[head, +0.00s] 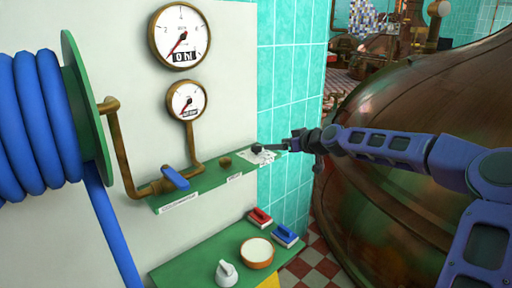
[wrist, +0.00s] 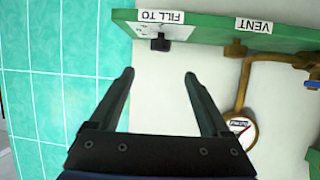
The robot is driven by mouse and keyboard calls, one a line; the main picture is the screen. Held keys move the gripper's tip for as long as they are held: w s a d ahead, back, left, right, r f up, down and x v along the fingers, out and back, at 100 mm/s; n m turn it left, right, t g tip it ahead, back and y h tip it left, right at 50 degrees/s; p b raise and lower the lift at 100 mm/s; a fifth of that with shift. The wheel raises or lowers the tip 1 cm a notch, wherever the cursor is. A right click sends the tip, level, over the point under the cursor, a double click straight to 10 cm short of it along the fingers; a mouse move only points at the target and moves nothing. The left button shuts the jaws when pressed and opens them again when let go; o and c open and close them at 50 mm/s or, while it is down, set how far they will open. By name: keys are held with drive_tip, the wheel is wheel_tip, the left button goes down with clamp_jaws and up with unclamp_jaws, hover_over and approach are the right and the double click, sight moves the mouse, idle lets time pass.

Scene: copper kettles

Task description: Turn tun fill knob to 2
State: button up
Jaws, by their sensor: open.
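The fill knob is a small black knob (head: 257,148) on a white dial plate at the right end of the green shelf (head: 215,174). In the wrist view the black knob (wrist: 160,45) sits beside an upside-down "FILL TO" label (wrist: 161,16). My gripper (wrist: 160,74) is open and empty, its two fingers spread either side of the knob's line but short of it. In the head view my gripper (head: 284,147) reaches in from the right close to the knob. The dial's numbers are too small to read.
A brown vent knob (head: 225,161) and a blue lever (head: 174,177) share the shelf. Two gauges (head: 179,37) (head: 187,100) are above. A copper kettle (head: 420,120) stands at right.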

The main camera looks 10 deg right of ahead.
sight(257, 145)
drive_tip(key=x, duration=1.3)
clamp_jaws()
